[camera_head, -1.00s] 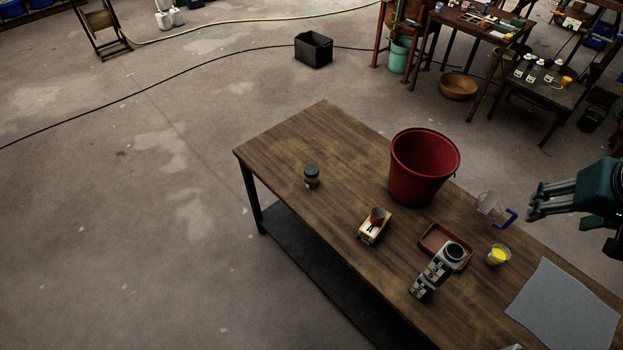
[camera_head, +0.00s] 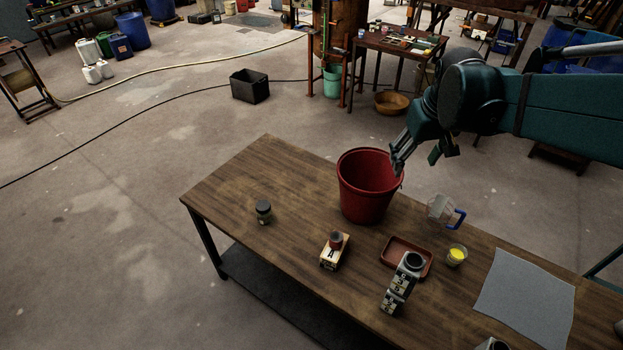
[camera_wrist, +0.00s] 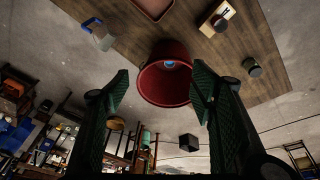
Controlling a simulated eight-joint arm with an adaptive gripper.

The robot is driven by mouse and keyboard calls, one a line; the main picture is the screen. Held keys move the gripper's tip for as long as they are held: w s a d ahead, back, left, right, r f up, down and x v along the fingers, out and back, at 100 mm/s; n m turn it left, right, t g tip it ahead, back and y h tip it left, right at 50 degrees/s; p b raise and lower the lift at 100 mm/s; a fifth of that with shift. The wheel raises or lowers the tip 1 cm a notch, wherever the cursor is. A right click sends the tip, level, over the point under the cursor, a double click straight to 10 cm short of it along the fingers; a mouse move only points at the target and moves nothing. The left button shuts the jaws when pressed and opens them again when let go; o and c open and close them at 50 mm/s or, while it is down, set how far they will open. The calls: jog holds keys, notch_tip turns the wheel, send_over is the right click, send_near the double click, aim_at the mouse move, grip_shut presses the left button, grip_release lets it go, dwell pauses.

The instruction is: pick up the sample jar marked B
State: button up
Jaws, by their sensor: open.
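A small jar with a dark lid (camera_head: 264,212) stands upright near the left end of the wooden table; it also shows in the wrist view (camera_wrist: 251,68). A second possible jar, grey with a dark round top (camera_head: 413,262), stands by the red-brown tray, beside pale labelled blocks. I cannot read a letter B on anything. My gripper (camera_head: 397,160) hangs at the right rim of the red bucket, away from the jars. In the wrist view, its two fingers (camera_wrist: 158,90) are spread wide with nothing held between them.
The red bucket (camera_head: 368,190) is tall. A pale block with a red-brown piece (camera_head: 329,256), a red-brown tray (camera_head: 391,246), a clear jug (camera_head: 440,208), a yellow-filled cup (camera_head: 456,257) and a grey sheet (camera_head: 518,300) share the table (camera_head: 225,195). Its left end is mostly clear.

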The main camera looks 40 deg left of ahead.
jog(key=w+a+f+n+g, duration=0.1)
jog(key=a+f, duration=0.2)
jog(key=a, duration=0.4)
jog(key=a+f+n, duration=0.1)
jog(key=a+f, duration=0.2)
jog(key=a, duration=0.4)
jog(key=n+g+h+b, duration=0.2)
jog(key=n, duration=0.4)
send_over(263, 205)
jog(key=f, duration=2.4)
jog(key=shift+w+d+f, duration=0.15)
jog(key=shift+w+d, duration=0.1)
jog(key=shift+w, duration=0.05)
jog(key=shift+s+a+f, duration=0.2)
jog(key=shift+f, duration=1.3)
